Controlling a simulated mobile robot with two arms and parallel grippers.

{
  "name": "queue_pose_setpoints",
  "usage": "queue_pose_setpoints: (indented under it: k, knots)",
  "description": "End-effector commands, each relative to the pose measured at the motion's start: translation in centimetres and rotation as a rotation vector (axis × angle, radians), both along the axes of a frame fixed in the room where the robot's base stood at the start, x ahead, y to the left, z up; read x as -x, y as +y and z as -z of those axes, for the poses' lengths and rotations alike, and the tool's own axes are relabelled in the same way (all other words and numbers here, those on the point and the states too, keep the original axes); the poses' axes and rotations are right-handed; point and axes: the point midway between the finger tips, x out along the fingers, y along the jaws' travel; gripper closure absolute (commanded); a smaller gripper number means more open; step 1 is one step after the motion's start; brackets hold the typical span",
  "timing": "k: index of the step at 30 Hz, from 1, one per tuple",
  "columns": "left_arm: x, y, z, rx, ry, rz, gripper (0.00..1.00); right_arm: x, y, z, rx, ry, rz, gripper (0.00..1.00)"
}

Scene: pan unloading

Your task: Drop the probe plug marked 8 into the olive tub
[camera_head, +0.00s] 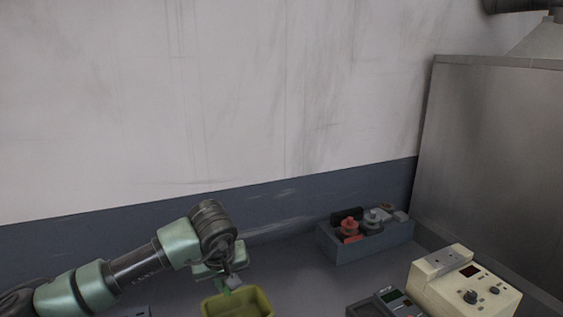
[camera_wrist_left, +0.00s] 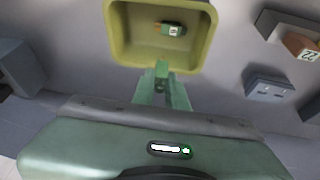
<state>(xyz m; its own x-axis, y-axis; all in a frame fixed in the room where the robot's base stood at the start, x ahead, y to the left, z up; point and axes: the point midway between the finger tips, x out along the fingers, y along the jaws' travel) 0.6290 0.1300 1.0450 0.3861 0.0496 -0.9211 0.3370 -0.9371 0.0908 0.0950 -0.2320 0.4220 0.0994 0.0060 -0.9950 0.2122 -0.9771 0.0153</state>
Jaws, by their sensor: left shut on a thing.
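The olive tub (camera_head: 238,304) stands on the bench below my left gripper; it also shows at the top of the left wrist view (camera_wrist_left: 116,38). A small green plug with an orange end and a white label (camera_wrist_left: 171,30) appears within the tub's outline, apart from my fingertips; its mark is too small to read surely. My left gripper (camera_wrist_left: 162,72) points down at the tub's near rim. Its fingers are shut on a small green piece that they mostly hide; no number shows on it. In the head view the left gripper (camera_head: 231,283) is just above the tub. My right gripper is out of view.
In the left wrist view, an orange-ended piece marked 22 (camera_wrist_left: 302,46) and a grey block (camera_wrist_left: 268,86) lie to the right. In the head view, a grey box with red and grey parts (camera_head: 365,245), a cream instrument (camera_head: 465,285) and a dark meter (camera_head: 388,302) stand right.

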Motion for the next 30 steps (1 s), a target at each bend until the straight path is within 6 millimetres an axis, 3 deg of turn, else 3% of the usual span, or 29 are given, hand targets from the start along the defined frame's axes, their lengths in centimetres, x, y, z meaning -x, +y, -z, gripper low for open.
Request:
queue_pose_setpoints:
  k: [7, 15, 25, 26, 28, 30]
  knots:
    - [0.1, 0.0, 2.5, 0.001, 0.002, 0.000, 1.00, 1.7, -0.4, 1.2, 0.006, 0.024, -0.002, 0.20]
    - [0.1, 0.0, 5.3, 0.001, 0.001, 0.000, 1.00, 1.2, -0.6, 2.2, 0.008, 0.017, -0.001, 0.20]
    - [0.0, 0.0, 5.7, 0.001, 0.000, 0.000, 1.00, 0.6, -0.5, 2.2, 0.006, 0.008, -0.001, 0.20]
    - [0.0, 0.0, 5.7, 0.001, 0.000, 0.000, 0.81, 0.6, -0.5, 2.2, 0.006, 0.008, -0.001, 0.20]
    - [0.0, 0.0, 5.7, 0.001, 0.000, 0.000, 0.62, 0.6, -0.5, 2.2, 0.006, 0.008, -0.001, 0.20]
    - [0.0, 0.0, 5.7, 0.001, 0.000, 0.000, 0.61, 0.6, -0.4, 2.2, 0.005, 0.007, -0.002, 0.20]
